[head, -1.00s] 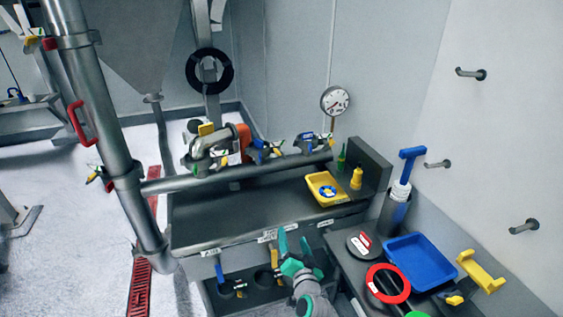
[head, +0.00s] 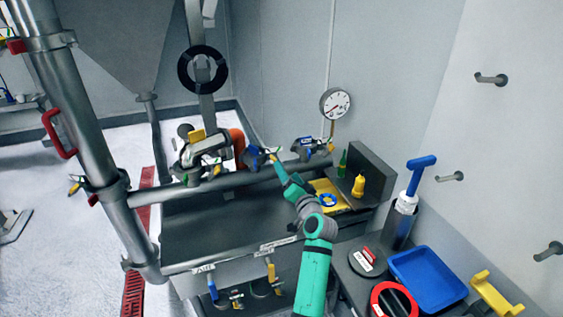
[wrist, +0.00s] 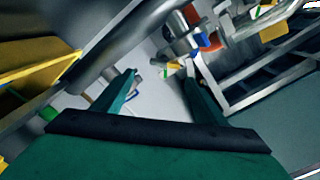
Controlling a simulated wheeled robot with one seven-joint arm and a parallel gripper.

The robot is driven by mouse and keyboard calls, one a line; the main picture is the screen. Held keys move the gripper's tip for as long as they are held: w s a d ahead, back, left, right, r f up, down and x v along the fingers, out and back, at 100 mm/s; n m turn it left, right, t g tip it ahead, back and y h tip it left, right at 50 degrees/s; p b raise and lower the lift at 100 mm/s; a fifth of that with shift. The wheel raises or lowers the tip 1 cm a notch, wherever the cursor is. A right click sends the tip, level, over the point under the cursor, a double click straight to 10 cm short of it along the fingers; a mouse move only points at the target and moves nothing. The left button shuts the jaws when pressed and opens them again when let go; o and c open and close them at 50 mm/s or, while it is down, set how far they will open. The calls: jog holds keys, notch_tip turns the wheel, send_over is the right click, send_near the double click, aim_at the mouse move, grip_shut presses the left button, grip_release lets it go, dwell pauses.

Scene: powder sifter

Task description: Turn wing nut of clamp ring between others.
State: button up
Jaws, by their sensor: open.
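The middle clamp ring (head: 253,157), with blue parts, sits on the horizontal pipe between a left clamp (head: 214,168) and a right clamp (head: 312,147). My gripper (head: 274,162) is just right of the middle clamp in the head view, its tips close to it. In the wrist view my gripper (wrist: 160,68) is open and empty, its green fingers spread. A clamp with blue and orange parts (wrist: 185,42) lies beyond the right fingertip, with a small yellow and green piece (wrist: 172,67) near that tip. Contact cannot be told.
The pipe (head: 235,182) runs above a dark bench (head: 220,232). A pressure gauge (head: 335,103) is on the wall. A blue tray (head: 428,278) is at lower right.

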aim_at(276, 159)
jog(key=shift+a+x, duration=0.25)
jog(key=shift+x, duration=1.75)
jog(key=shift+a+x, duration=0.25)
jog(key=shift+x, duration=1.7)
jog(key=shift+s+f, duration=0.1)
jog(key=shift+s, duration=0.05)
jog(key=shift+a, duration=0.15)
jog(key=c, duration=1.1)
jog(key=shift+o, duration=0.2)
